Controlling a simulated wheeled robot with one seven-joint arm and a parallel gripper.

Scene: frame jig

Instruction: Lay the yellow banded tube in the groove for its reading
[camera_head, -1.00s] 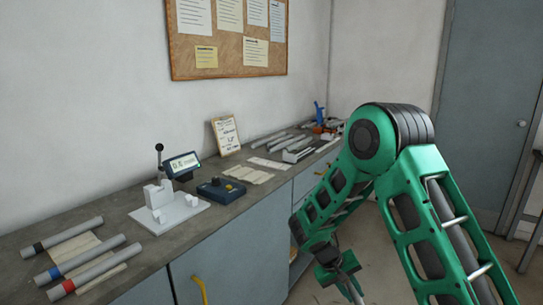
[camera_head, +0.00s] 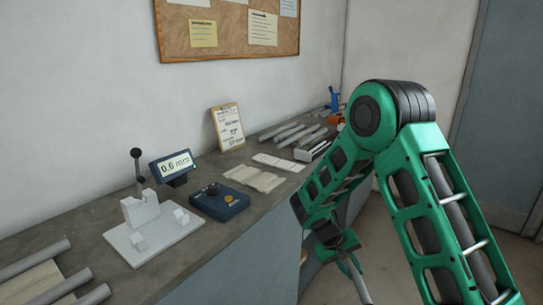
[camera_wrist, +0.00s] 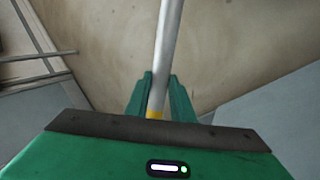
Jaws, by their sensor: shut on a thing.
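The yellow banded tube (camera_wrist: 168,45) is a grey tube with a yellow band near my jaws in the wrist view. My gripper (camera_wrist: 159,95) is shut on it, one green finger on each side. In the head view my gripper (camera_head: 338,250) hangs low in front of the counter, and the tube (camera_head: 359,282) slants down from it. A white jig (camera_head: 150,230) with upright blocks and a flat base stands on the counter, well left of my gripper. Beside it a small display (camera_head: 175,166) reads 0.6 mm. I cannot make out the groove clearly.
Several grey tubes (camera_head: 35,257) lie on a cloth at the counter's left end. A blue box (camera_head: 220,201) with a knob, a cloth (camera_head: 252,178) and a clipboard (camera_head: 228,126) are right of the jig. Metal bars lie farther back.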

